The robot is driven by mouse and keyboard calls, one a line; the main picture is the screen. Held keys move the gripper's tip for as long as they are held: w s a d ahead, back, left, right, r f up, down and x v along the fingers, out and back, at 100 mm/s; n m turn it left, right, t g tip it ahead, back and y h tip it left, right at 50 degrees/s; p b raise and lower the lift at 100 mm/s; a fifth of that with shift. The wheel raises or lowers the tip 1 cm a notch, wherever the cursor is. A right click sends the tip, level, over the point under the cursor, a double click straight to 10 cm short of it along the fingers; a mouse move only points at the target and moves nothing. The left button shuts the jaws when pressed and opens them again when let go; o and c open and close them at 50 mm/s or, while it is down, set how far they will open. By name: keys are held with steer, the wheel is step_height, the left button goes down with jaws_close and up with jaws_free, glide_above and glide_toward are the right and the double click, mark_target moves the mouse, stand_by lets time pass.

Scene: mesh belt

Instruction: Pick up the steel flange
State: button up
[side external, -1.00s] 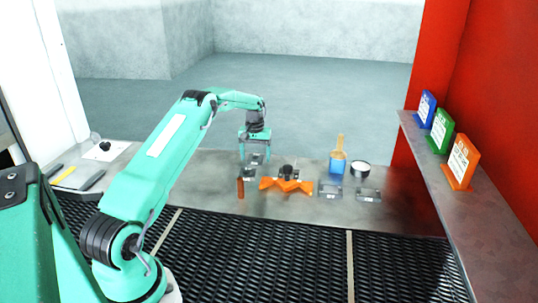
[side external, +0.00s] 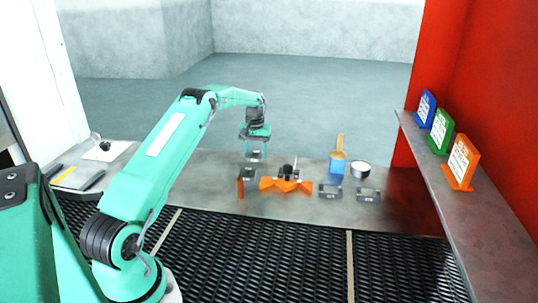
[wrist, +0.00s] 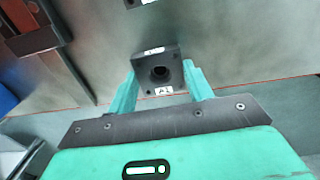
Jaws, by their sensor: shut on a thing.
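The steel flange (wrist: 146,66) is a dark square plate with a round hole and small white labels. In the wrist view it sits between the two green fingers of my gripper (wrist: 159,80), which is shut on its sides. In the side external view my gripper (side external: 255,152) points down above the far part of the metal table, with the flange (side external: 255,157) small between its fingers. It appears to be raised off the table, though its underside is hidden.
A dark labelled block (side external: 248,174) lies just below my gripper. To the right are an orange zigzag holder (side external: 286,185), grey blocks (side external: 330,191), a blue-based brush (side external: 338,163) and a round tin (side external: 360,169). A brown-orange upright piece (side external: 240,188) stands nearby.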

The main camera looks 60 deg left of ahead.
step_height(320, 180, up, 3)
steer(key=shift+d+r, duration=0.1)
steer(key=shift+d, duration=0.05)
steer(key=d+r, duration=0.6)
steer(key=d, duration=0.5)
steer(key=shift+w+d+r, duration=0.2)
steer(key=shift+w+r, duration=0.1)
steer(key=shift+w, duration=0.1)
steer(key=s+d+r+m, duration=0.2)
steer(key=s+d+m, duration=0.1)
steer(key=d, duration=0.5)
steer(key=s+d+r+m, duration=0.3)
steer(key=s+d, duration=0.2)
steer(key=d, duration=0.3)
steer(key=s+d+r+m, duration=0.3)
steer(key=s+d, duration=0.2)
steer(key=d, duration=0.3)
steer(key=shift+d+m, duration=0.3)
steer(key=shift+d, duration=0.1)
steer(key=shift+d, duration=0.1)
